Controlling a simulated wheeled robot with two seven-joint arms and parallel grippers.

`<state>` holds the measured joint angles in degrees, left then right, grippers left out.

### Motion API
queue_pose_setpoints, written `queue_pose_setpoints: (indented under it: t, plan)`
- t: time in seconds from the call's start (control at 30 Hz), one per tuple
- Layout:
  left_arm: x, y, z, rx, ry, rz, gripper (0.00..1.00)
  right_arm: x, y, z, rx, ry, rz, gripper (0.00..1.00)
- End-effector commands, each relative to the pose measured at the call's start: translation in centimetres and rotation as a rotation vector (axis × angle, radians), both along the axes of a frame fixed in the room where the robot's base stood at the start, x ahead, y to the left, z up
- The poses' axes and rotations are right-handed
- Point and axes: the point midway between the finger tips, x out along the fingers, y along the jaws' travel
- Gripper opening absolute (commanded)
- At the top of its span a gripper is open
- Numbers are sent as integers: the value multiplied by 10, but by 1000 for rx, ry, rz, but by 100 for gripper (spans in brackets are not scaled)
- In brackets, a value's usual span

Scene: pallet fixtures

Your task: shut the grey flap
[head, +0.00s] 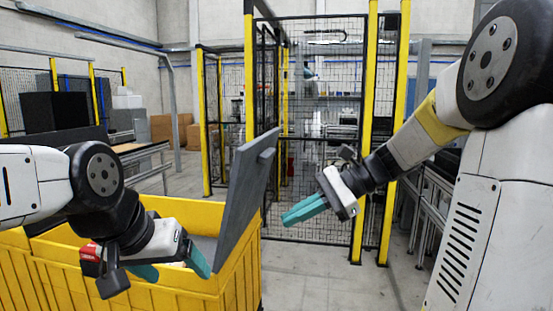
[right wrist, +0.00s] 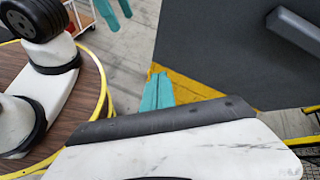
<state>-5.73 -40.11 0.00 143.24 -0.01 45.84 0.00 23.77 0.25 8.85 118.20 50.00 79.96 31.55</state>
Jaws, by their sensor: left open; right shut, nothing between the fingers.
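The grey flap (head: 248,185) stands up, steeply tilted, at the right end of a yellow bin (head: 225,285); a small grey bar sticks out near its top. The flap is open. In the right wrist view the flap (right wrist: 230,45) fills the upper right, with its bar at the corner. My right gripper (head: 304,211) is shut and empty, to the right of the flap in the head view; its teal fingers show in the right wrist view (right wrist: 157,92). I cannot tell whether they touch the flap. My left gripper (head: 175,271) is open and empty over the bin, left of the flap.
Mesh fencing with yellow posts (head: 362,130) stands behind the flap. A metal-framed bench (head: 432,190) is at the right. Brown boxes (head: 170,128) and a table (head: 135,150) are at the back left. The floor between bin and fence is clear.

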Motion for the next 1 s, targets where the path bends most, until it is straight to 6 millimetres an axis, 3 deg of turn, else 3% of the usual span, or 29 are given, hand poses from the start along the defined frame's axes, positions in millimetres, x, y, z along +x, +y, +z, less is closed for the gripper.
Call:
queue_pose_setpoints:
  t: [0.03, 0.2, 0.33, 0.47, 0.67, 1.0]
  plan:
    - [0, 0, 0, 0, 0, 0, 80, 23, -11, 6, 122, 84, -62, 0]
    - [0, 0, 0, 0, 0, 0, 80, 86, -60, 38, 521, 287, -200, 0]
    - [0, 0, 0, 0, 0, 0, 80, 112, -100, 52, 729, 358, -247, 0]
    - [0, 0, 0, 0, 0, 0, 80, 123, -121, 58, 825, 382, -262, 0]
    - [0, 0, 0, 0, 0, 0, 80, 128, -107, 64, 840, 387, -260, 0]
    - [0, 0, 0, 0, 0, 0, 80, 145, -39, 81, 836, 387, -258, 0]
